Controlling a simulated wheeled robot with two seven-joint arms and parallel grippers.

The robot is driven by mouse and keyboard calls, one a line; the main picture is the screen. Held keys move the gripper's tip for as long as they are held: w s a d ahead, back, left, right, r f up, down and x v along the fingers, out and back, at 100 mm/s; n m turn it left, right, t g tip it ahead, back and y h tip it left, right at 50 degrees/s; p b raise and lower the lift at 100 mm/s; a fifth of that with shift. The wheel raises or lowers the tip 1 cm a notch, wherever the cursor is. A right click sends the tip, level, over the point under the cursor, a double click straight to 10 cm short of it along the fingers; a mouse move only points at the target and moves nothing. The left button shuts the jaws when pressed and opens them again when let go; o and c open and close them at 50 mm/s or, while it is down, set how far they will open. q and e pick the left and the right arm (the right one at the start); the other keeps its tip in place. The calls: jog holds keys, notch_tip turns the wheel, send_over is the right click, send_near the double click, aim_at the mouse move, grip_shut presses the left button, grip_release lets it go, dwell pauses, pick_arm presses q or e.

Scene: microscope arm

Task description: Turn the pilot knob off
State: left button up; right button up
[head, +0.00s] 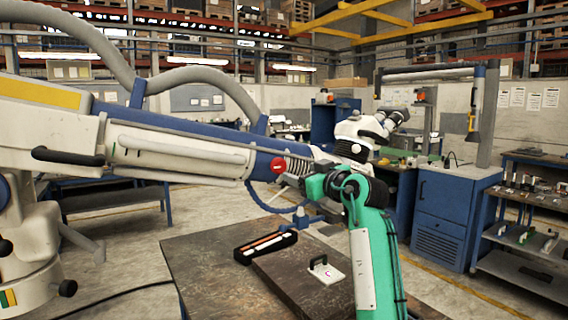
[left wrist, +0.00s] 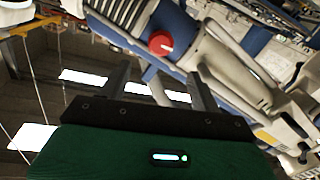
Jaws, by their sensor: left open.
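The pilot knob (head: 278,165) is a round red knob on the side of the long blue-and-white microscope arm (head: 180,145). In the left wrist view the red knob (left wrist: 160,43) shows a small pale mark on its face and lies just beyond the fingertips, roughly between them. My left gripper (head: 300,180) is beside the arm, just right of the knob in the head view. In the left wrist view its two fingers (left wrist: 160,76) are spread with nothing between them, apart from the knob. My right gripper is not in view.
A dark workbench (head: 215,265) below holds a black tray (head: 265,246) and a small white plate with a black handle (head: 326,268). The white microscope head (head: 358,135) is at the arm's far end. A blue cabinet (head: 445,215) and shelves stand at the right.

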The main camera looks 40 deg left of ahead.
aim_at(281, 165)
pick_arm(q)
jog(key=p+x, duration=0.1)
jog(key=x, duration=0.5)
jog(key=shift+r+p, duration=0.15)
jog(key=shift+p, duration=0.25)
jog(key=p+x, duration=0.1)
jog(key=x, duration=0.3)
jog(key=shift+a, duration=0.4)
jog(key=shift+w+a+f+p, duration=0.2)
jog(key=shift+a+f+p, duration=0.05)
jog(key=shift+a+p, duration=0.05)
jog(key=shift+c, duration=0.7)
jog(key=c, duration=0.8)
jog(key=shift+c, duration=0.2)
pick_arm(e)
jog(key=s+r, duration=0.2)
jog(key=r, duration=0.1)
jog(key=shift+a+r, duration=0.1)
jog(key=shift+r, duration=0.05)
